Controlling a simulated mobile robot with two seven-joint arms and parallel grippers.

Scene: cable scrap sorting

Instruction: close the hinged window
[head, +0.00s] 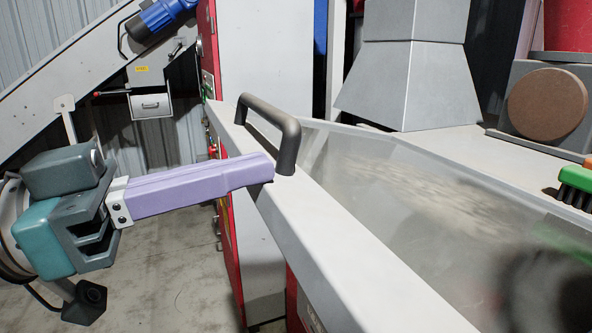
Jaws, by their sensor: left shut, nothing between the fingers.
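The hinged window has a pale grey frame bar (350,262) running from the upper left to the lower right, beside a cloudy see-through pane (420,190). A black bow handle (272,122) is fixed on the bar. My left gripper (268,170) comes in from the left with its long purple fingers shut together and empty. Its fingertips are at the near foot of the handle, over the bar's left edge. I cannot tell whether they touch the handle or the bar. The window's hinge cannot be made out. My right gripper is not in view.
A green-and-black brush (575,185) lies at the right, near a round brown disc (547,104). A grey hopper (410,85) stands behind the window. A red cabinet (209,50) and a sloping conveyor (60,85) stand at the back left. The floor at lower left is clear.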

